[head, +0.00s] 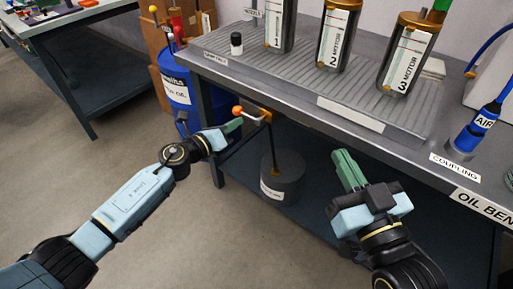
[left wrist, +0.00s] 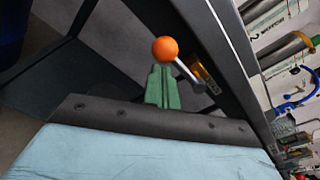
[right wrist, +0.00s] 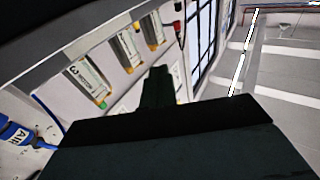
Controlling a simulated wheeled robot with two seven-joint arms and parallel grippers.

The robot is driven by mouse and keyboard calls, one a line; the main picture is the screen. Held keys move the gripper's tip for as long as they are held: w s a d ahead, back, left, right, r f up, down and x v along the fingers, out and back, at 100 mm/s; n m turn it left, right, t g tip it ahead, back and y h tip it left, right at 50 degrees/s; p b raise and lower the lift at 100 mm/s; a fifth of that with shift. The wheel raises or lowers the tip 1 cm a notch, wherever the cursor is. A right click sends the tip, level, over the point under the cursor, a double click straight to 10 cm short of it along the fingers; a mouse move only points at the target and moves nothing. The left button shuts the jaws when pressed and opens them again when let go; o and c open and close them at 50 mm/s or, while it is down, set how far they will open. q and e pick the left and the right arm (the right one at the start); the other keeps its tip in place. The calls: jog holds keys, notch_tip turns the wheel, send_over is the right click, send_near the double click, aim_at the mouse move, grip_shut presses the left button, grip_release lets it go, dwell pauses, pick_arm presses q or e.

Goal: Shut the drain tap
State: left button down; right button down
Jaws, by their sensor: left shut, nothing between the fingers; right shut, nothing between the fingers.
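The drain tap (head: 262,116) is under the front edge of the bench, with a brass body and a lever ending in an orange ball (head: 237,111). In the left wrist view, the orange ball (left wrist: 165,50) sits just beyond the fingertips, and its metal lever runs right to the brass body (left wrist: 205,77). My left gripper (head: 236,124) is shut and empty, its tips close beside the ball; I cannot tell if they touch. My right gripper (head: 343,158) is shut and empty, in front of the bench and well right of the tap.
A dark round container (head: 284,184) stands below the tap, with a dark line leading down to it. A blue oil drum (head: 178,88) is left of the bench. Motor cylinders (head: 337,35) and a small bottle (head: 236,43) stand on the bench top (head: 300,82).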

pick_arm(q)
jog(key=shift+f, duration=0.1)
dwell(0.4)
